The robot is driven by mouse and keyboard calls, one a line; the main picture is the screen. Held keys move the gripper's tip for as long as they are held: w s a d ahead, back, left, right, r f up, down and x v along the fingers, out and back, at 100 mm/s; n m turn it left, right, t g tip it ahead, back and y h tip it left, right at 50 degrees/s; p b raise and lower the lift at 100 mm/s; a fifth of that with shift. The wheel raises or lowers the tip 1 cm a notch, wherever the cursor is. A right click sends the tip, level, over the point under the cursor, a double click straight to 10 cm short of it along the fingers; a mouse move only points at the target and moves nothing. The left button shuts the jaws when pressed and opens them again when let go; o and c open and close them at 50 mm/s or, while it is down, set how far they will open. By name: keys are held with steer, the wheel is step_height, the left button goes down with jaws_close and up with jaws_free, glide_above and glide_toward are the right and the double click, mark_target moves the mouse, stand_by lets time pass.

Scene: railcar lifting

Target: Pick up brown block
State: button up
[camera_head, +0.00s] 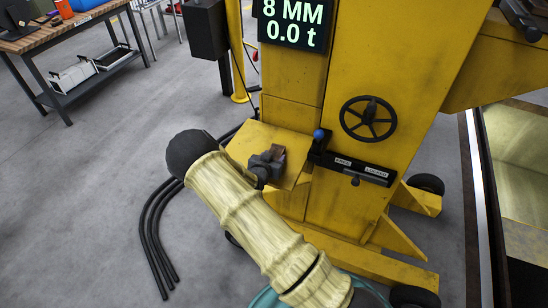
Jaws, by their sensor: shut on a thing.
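The brown block (279,152) shows as a small reddish-brown patch at the far side of my gripper, over the yellow shelf of the lifting jack. My gripper (271,158) is dark grey and shut on the brown block. My cream-coloured arm reaches up from the bottom of the picture and hides part of the shelf. Much of the block is covered by the gripper. I cannot tell whether the block touches the shelf (247,138).
The yellow jack column (295,80) rises right behind the gripper. It carries a blue-knobbed lever (319,135), a black handwheel (368,119) and a display (292,22) reading 8 MM, 0.0 t. Black cables (157,235) lie on the floor at left. A workbench (92,18) stands upper left.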

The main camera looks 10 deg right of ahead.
step_height(320, 180, up, 10)
steer(key=shift+f+b, duration=0.2)
steer(key=shift+b, duration=0.5)
steer(key=shift+r, duration=0.2)
